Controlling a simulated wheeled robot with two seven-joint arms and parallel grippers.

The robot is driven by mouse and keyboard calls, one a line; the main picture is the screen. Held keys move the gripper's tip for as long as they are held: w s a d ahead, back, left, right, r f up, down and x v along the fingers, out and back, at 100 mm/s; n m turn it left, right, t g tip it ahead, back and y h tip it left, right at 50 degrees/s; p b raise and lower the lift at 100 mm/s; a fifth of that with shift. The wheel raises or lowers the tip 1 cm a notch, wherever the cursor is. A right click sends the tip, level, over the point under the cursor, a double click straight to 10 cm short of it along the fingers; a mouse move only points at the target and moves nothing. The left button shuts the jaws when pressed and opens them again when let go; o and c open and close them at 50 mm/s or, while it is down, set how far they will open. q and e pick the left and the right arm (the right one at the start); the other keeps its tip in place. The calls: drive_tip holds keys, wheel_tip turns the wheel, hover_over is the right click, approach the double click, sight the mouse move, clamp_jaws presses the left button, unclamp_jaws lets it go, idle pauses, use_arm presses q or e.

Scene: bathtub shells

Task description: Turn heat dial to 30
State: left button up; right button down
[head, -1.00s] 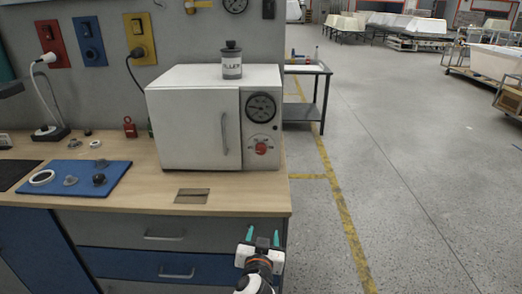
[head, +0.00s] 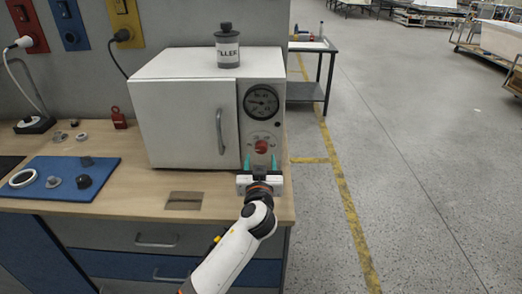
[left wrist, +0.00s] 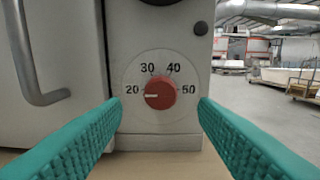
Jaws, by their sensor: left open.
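The heat dial is a red knob (head: 261,147) low on the right side of the white oven's (head: 183,112) front. In the left wrist view the red dial (left wrist: 160,92) sits on a round plate marked 20, 30, 40 and 50. Its white pointer line points left, close to the 20 and a little below it. My left gripper (head: 260,163) is open in front of the dial, its teal fingers apart. In the left wrist view the fingers (left wrist: 157,125) reach in on both sides of the dial, not touching it. My right gripper is not in view.
A gauge (head: 261,101) sits above the dial, and a vertical door handle (head: 220,132) is to its left. A filler canister (head: 228,50) stands on the oven. A blue mat (head: 62,178) with small parts lies left on the wooden bench. The floor on the right is open.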

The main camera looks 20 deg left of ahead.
sight(261, 150)
use_arm(q)
drive_tip(key=x, duration=0.3)
drive_tip(key=shift+w, duration=0.3)
drive_tip(key=shift+w+a+p, duration=0.15)
drive_tip(key=shift+w+p, duration=0.15)
drive_tip(key=shift+w, duration=0.05)
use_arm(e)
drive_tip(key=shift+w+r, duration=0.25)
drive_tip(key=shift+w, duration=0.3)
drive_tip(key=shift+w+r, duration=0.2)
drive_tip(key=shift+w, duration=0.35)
use_arm(q)
drive_tip(key=shift+c, duration=0.2)
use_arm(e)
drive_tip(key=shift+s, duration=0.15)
use_arm(q)
drive_tip(key=c, duration=0.9)
drive_tip(key=shift+c, duration=0.2)
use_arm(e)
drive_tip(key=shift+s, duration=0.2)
